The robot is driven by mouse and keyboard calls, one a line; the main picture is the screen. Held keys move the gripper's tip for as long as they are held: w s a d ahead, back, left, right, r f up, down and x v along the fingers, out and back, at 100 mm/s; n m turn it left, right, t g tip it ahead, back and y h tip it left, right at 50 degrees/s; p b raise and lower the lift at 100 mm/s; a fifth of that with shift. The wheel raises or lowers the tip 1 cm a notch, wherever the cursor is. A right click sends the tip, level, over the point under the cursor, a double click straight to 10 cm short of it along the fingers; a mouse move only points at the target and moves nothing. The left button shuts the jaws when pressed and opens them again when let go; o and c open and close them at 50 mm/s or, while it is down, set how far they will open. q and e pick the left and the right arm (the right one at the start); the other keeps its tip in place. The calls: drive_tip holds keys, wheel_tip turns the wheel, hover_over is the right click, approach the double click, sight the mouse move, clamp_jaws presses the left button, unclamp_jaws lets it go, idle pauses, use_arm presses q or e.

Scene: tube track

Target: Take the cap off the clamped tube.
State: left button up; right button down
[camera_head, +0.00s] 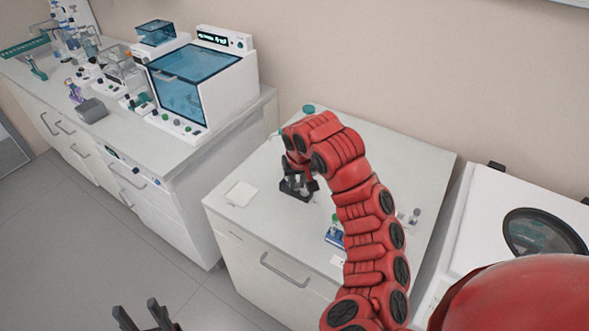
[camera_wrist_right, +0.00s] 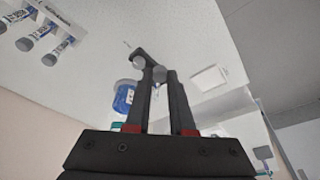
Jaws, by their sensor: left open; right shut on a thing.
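My right gripper (camera_head: 297,186) is low over the middle of the small white-topped cabinet, partly hidden by my red arm. In the right wrist view my right gripper (camera_wrist_right: 158,72) is shut on a small grey rounded piece, which looks like the cap (camera_wrist_right: 158,74). The fingers hide most of it. I cannot make out the tube or its clamp apart from the dark gripper, nor whether the cap still sits on the tube. My left gripper (camera_head: 146,318) is open and empty, low at the bottom edge, over the floor.
A flat white square (camera_head: 241,194) lies left of the right gripper. A blue-labelled container (camera_head: 334,236) and small vials (camera_head: 414,217) stand by my arm. A teal-topped item (camera_head: 308,108) stands at the back. A bench with a blue-windowed machine (camera_head: 190,80) is at left.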

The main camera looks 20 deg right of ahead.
drive_tip(key=s+r+p, duration=0.1)
drive_tip(key=p, duration=0.1)
drive_tip(key=s+r+p, duration=0.1)
drive_tip(key=r+p, duration=0.1)
drive_tip(key=shift+s+a+r+p, duration=0.15)
drive_tip(key=shift+s+a+p, duration=0.05)
drive_tip(key=shift+s+p, duration=0.2)
idle(0.5)
